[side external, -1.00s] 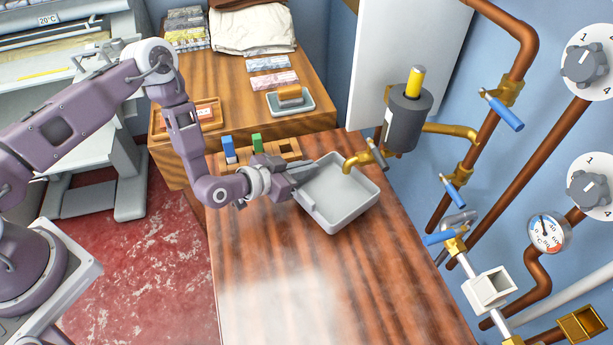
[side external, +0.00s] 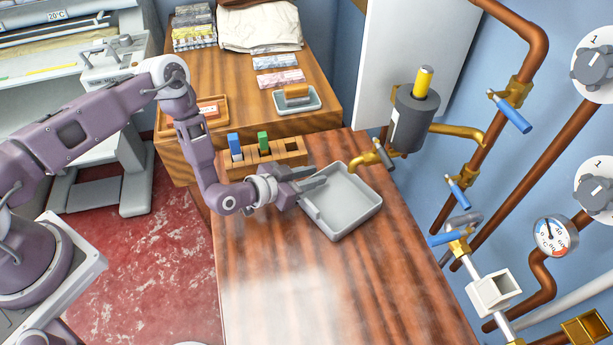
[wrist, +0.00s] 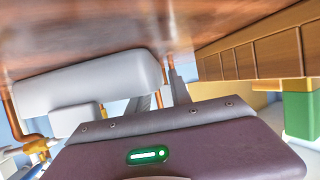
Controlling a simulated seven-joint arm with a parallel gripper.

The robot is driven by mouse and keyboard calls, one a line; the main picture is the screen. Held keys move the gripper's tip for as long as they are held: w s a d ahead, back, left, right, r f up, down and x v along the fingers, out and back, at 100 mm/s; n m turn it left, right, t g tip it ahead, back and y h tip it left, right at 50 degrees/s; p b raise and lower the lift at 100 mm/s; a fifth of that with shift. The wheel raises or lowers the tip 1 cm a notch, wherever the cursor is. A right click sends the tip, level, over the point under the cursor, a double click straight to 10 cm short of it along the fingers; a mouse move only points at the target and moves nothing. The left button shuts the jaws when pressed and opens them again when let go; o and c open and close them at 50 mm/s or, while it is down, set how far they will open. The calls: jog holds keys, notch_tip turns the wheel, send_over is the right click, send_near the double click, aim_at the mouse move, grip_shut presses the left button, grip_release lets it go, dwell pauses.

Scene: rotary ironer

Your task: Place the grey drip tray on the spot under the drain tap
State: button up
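The grey drip tray (side external: 340,226) appears to rest on the wooden table, a shallow open box with nothing visible in it. It also shows upside down in the wrist view (wrist: 85,84). The brass drain tap (side external: 366,158) has its spout over the tray's far part, below the dark cylinder. The spot under the tap is hidden, with the tray in the way. My gripper (side external: 318,178) is at the tray's left wall, its two grey fingers apart with a gap between them. The wrist view shows the tray to one side of the fingers; whether a finger touches it is unclear.
A wooden slotted holder (side external: 290,152) with a blue block (side external: 235,146) and a green block (side external: 263,142) stands behind my gripper. Pipes with blue-handled valves (side external: 513,115) line the right wall. The near part of the table (side external: 300,285) is clear.

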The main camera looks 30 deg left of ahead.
jog(key=v, duration=1.2)
jog(key=w+a+r+m+g+y, duration=0.15)
jog(key=w+r, duration=0.35)
jog(key=r, duration=0.5)
jog(key=s+a+r+g+y, duration=0.25)
jog(key=a+r, duration=0.25)
jog(key=r, duration=0.5)
jog(key=s+a+r+n+y, duration=0.1)
jog(key=s+a+r+n, duration=0.2)
jog(key=s+r, duration=0.55)
jog(key=s+r+n+g, duration=0.1)
jog(key=s, duration=0.8)
jog(key=s+r+n+g, duration=0.1)
jog(key=s+r+n, duration=0.1)
jog(key=s, duration=0.7)
jog(key=shift+a+r+g, duration=0.2)
jog(key=shift+r+g, duration=0.1)
jog(key=shift+g, duration=0.1)
